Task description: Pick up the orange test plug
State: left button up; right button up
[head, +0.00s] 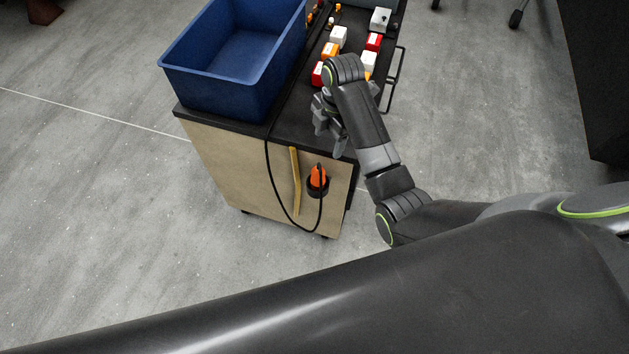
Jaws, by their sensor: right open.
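The orange test plug (318,174) sits upright in a black holder (317,191) on the wooden side of the cart. A black cable runs from it, loops down and goes up over the cart's top edge. My right gripper (331,140) is open with its fingers pointing down, over the near end of the cart's top. It appears above the plug in the picture and apart from it; nothing shows between its fingers. My left gripper is not in view.
A blue bin (232,90) stands on the cart's dark top (285,124) at the left. Red, white and orange boxes (339,36) lie behind my right gripper. A yellow strip (295,180) is beside the plug. Grey floor surrounding the cart is mostly clear.

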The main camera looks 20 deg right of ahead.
jog(key=a+r+n, duration=0.1)
jog(key=b, duration=0.5)
send_over(319, 167)
jog(key=f, duration=0.5)
jog(key=shift+d, duration=0.25)
jog(key=f, duration=0.2)
jog(key=f+p, duration=0.1)
jog(key=f, duration=0.3)
jog(key=shift+s+a+f, duration=0.1)
jog(key=shift+s+a, duration=0.05)
jog(key=shift+a, duration=0.2)
jog(key=shift+f+p, duration=0.55)
jog(key=shift+f, duration=1.8)
jog(key=shift+a+f, duration=0.1)
jog(key=shift+f, duration=0.45)
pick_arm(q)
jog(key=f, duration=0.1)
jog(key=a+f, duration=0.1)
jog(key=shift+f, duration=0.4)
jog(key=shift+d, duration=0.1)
pick_arm(e)
jog(key=c, duration=1.2)
